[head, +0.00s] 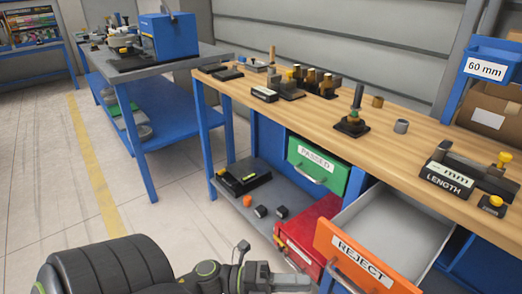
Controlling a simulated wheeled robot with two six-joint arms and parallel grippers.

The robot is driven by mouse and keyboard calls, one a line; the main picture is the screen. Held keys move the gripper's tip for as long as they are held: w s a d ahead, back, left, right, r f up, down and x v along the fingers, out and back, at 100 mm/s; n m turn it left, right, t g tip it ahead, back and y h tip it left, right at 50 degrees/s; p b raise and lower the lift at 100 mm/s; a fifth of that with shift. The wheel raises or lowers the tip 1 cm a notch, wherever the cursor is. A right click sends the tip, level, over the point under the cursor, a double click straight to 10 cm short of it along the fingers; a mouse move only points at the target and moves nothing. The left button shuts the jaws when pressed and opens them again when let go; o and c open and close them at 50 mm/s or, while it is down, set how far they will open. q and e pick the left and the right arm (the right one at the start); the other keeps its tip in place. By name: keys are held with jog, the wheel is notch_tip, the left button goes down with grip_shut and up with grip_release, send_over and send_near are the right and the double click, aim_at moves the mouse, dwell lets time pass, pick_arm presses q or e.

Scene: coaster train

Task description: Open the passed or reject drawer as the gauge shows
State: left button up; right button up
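The orange REJECT drawer (367,262) is pulled out from under the bench, and its empty grey inside shows. The green PASSED drawer (318,166) is at the left under the bench top and looks shut. The length gauge (447,178) sits on the bench at the right, and its display reads "-- mm". My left gripper (292,281) is at the bottom edge, just left of the REJECT drawer's handle (343,277). It looks apart from the handle; its finger gap is not clear. My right gripper is not in view.
A red cabinet (308,236) stands behind my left gripper. A blue bin marked 60 mm (485,67) hangs at the upper right. Several fittings stand on the wooden bench (330,120). The floor at left is clear.

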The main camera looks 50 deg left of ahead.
pick_arm(q)
jog(key=v, duration=0.7)
jog(key=shift+a, duration=0.25)
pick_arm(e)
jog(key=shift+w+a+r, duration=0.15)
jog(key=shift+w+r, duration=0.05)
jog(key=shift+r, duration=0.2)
pick_arm(q)
jog(key=shift+s+f, duration=0.1)
jog(key=shift+s, duration=0.05)
